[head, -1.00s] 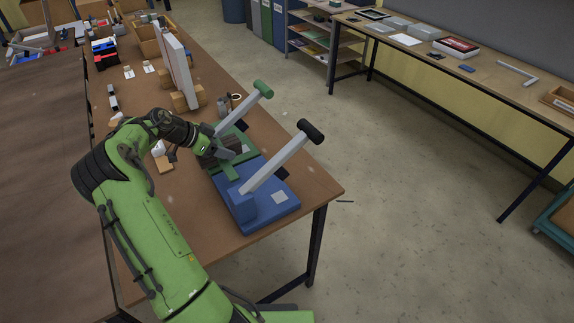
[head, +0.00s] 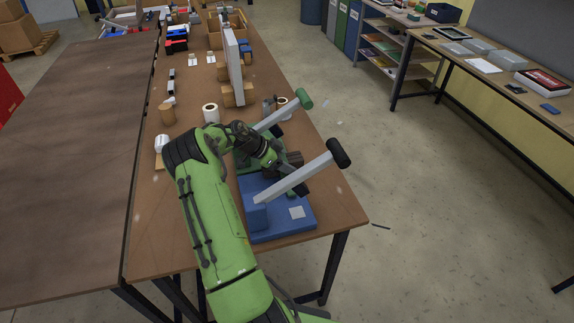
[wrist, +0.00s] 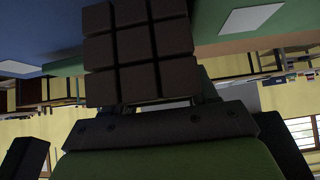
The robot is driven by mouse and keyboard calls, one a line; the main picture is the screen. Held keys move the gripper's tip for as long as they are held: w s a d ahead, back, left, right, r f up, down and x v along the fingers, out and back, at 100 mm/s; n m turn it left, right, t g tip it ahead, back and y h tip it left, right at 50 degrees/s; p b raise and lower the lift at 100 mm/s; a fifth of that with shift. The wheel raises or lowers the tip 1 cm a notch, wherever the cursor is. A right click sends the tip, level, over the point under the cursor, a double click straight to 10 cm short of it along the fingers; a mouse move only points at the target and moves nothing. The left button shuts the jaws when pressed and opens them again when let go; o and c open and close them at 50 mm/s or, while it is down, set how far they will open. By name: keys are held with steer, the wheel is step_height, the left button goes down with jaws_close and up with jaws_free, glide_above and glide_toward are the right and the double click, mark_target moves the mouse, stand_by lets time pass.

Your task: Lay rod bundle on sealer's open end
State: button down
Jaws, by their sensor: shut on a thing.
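My gripper (head: 280,163) is shut on the dark brown rod bundle (head: 293,158). The bundle's square rod ends (wrist: 135,50) fill the upper middle of the wrist view. In the head view the bundle is between two raised sealer levers, above the green sealer's area. A blue sealer (head: 270,224) with a grey lever and black handle stands nearest the table's front edge. A green sealer (head: 244,162) with a green-handled lever stands just behind it, partly hidden by my arm. I cannot tell whether the bundle touches either sealer.
A white upright panel on wooden blocks (head: 234,66) stands farther back on the brown table. The table's right edge is close, with open floor beyond.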

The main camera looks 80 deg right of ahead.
steer(key=shift+w+f, duration=0.15)
steer(key=shift+f, duration=0.15)
steer(key=shift+f, duration=0.15)
steer(key=shift+c, duration=1.6)
jaws_free()
steer(key=v, duration=1.2)
steer(key=shift+p, duration=0.3)
